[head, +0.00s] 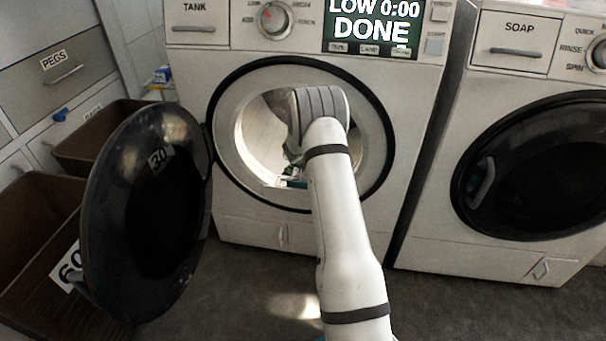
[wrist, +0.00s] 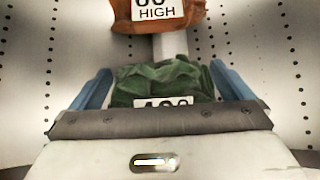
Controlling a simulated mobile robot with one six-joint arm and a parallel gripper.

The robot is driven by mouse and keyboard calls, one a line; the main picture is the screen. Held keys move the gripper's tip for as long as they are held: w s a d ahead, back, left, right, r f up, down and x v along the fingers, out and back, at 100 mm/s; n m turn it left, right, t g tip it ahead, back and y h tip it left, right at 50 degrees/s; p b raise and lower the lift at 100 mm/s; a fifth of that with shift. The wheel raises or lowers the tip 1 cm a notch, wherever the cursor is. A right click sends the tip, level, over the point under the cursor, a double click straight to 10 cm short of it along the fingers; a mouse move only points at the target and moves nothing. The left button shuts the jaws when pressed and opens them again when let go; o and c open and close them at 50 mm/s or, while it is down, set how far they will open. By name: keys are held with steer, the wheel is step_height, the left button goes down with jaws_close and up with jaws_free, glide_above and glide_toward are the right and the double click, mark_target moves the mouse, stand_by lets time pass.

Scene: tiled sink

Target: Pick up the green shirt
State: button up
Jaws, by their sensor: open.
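The green shirt (wrist: 155,80) lies crumpled inside the washer drum (wrist: 255,40). In the wrist view it sits between the blue fingers of my gripper (wrist: 160,69), which are spread apart on its left and right. A white label (wrist: 163,101) on the shirt is partly hidden by the gripper body. In the head view my arm reaches through the open door of the left machine (head: 225,120), and my gripper is hidden inside the drum. I cannot tell whether the fingers touch the cloth.
An orange cloth (wrist: 125,20) labelled HIGH lies just beyond the shirt. The round black door (head: 105,210) hangs open on the left, beside brown bins (head: 25,225). The display (head: 371,30) reads DONE. The right machine's door (head: 540,170) is shut.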

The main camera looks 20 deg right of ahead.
steer(key=shift+x, duration=1.3)
steer(key=shift+c, duration=0.3)
steer(key=c, duration=1.1)
